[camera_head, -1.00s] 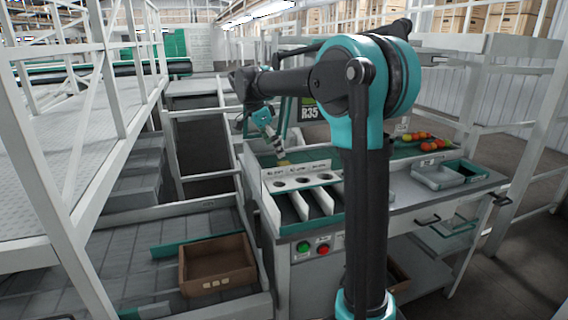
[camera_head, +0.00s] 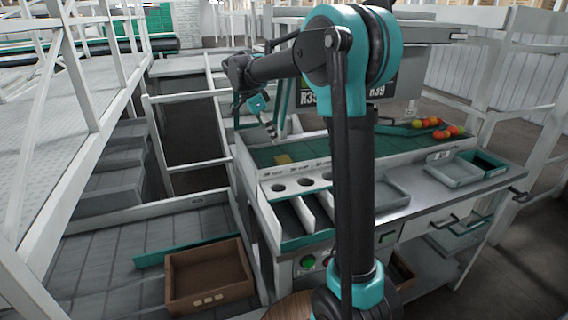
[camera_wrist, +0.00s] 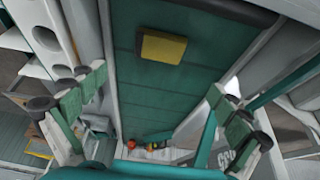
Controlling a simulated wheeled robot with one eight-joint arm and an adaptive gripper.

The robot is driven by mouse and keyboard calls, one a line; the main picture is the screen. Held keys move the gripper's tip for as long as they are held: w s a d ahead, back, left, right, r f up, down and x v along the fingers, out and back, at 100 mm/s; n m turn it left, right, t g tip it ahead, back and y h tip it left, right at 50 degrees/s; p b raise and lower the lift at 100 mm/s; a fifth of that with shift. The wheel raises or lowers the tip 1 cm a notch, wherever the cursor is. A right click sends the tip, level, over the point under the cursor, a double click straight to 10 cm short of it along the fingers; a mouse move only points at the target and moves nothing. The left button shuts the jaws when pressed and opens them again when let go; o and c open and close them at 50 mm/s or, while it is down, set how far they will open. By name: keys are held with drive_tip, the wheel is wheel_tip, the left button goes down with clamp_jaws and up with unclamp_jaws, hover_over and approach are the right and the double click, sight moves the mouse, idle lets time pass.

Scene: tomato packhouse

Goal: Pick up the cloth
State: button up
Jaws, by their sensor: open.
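The cloth is a small yellow folded-looking piece (camera_head: 284,159) lying on the green belt of the sorting bench, behind the row of round holes. In the wrist view the cloth (camera_wrist: 162,47) lies near the top, left of centre on the belt, with a darker side edge showing. My gripper (camera_head: 271,129) is above the belt, up and left of the cloth in the head view, and small there. In the wrist view my gripper (camera_wrist: 157,106) has its two fingers spread wide with nothing between them. The cloth lies beyond the fingertips, apart from them.
A white panel with round holes (camera_head: 306,182) and chute dividers stands at the bench's front left. Tomatoes (camera_head: 440,128) lie at the belt's right end. Grey trays (camera_head: 455,172) sit on the bench top. A brown box (camera_head: 208,275) stands lower left. White railings (camera_head: 85,75) are at left.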

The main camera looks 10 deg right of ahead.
sight(284, 160)
drive_tip(key=x, duration=1.2)
drive_tip(key=shift+w+f, duration=0.1)
drive_tip(key=c, duration=1)
